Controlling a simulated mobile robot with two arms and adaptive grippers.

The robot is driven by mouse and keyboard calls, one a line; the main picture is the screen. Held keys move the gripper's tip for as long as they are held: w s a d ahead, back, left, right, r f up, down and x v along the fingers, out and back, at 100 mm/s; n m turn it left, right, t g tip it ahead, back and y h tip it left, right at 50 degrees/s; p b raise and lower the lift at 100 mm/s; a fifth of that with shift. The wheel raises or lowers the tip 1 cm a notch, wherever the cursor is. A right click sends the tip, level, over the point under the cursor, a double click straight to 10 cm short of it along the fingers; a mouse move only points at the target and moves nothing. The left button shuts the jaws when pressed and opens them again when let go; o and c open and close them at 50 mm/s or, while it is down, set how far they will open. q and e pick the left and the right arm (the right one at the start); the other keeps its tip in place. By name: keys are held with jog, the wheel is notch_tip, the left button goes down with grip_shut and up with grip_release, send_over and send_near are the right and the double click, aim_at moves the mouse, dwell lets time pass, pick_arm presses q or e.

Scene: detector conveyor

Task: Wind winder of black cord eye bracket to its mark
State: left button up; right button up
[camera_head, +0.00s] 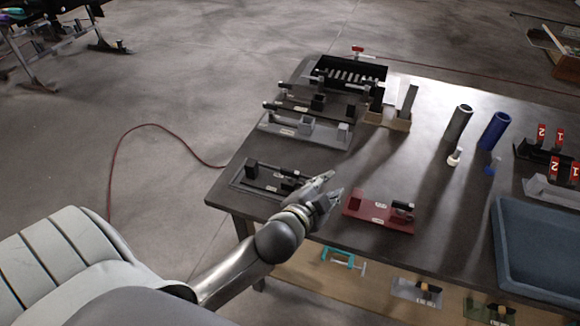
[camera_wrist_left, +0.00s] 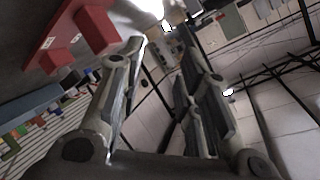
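A black bracket (camera_head: 262,183) lies at the table's front left edge. It has upright black blocks, a dark bar between them and small white labels. Its winder and mark are too small to tell apart. My left gripper (camera_head: 336,182) is just right of the black bracket, between it and a red bracket (camera_head: 378,216). Its fingers are spread with nothing between them, as the left wrist view (camera_wrist_left: 160,40) also shows. The red bracket appears at the upper left of the left wrist view (camera_wrist_left: 60,38). My right gripper is not in view.
Behind are a grey bracket (camera_head: 330,139), more dark brackets and a black bin (camera_head: 376,72). A black tube (camera_head: 459,121) and a blue tube (camera_head: 494,131) stand mid-table. A blue tray (camera_head: 545,290) is at the right. A lower shelf (camera_head: 300,277) holds several brackets.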

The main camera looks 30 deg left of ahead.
pick_arm(q)
jog(key=w+d+r+m+t+h, duration=0.35)
jog(key=r+m, duration=0.25)
jog(key=r, duration=0.2)
jog(key=w+d+r+m+t+h, duration=0.2)
jog(key=w+d+r+m+h, duration=0.1)
jog(key=d+r+m+h, duration=0.4)
jog(key=s+d+r+m+g+h, duration=0.2)
jog(key=d+r+m+g+h, duration=0.25)
jog(key=m, duration=0.45)
jog(key=m+g+y, duration=1.5)
jog(key=m, duration=0.6)
send_over(290, 171)
notch_tip(290, 171, down, 13)
notch_tip(290, 171, down, 9)
jog(key=p, duration=0.3)
jog(key=shift+a+r, duration=0.1)
jog(key=shift+r, duration=0.1)
jog(key=shift+f, duration=0.7)
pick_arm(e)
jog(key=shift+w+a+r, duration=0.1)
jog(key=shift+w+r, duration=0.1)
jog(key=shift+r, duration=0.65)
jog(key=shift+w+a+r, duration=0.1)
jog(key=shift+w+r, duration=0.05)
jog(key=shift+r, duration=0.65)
